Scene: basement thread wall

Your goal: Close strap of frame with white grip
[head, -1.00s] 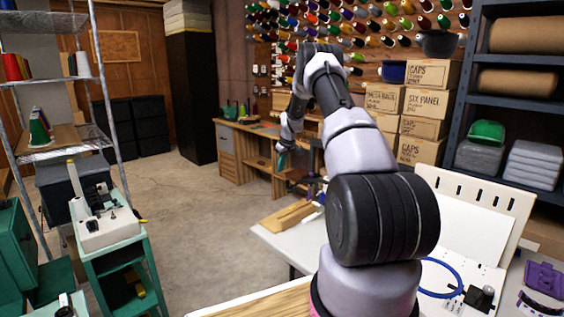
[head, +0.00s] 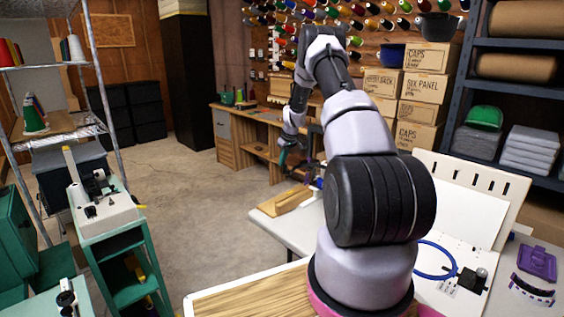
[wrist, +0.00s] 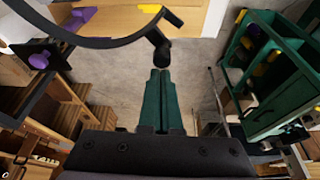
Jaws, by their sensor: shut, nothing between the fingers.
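My gripper (head: 283,159) is at the far end of my outstretched arm, beyond the white table. In the wrist view its green fingers (wrist: 159,90) are together and empty. A dark curved band (wrist: 100,43) arcs across the upper left of the wrist view. I cannot tell whether this band is the strap of the frame with the white grip. No white grip shows clearly. In the head view, a small purple and white item (head: 316,180), partly hidden, is near my gripper.
A wooden block (head: 286,200) lies on the white table (head: 285,228). A green cart (head: 128,262) stands left. The floor between is clear.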

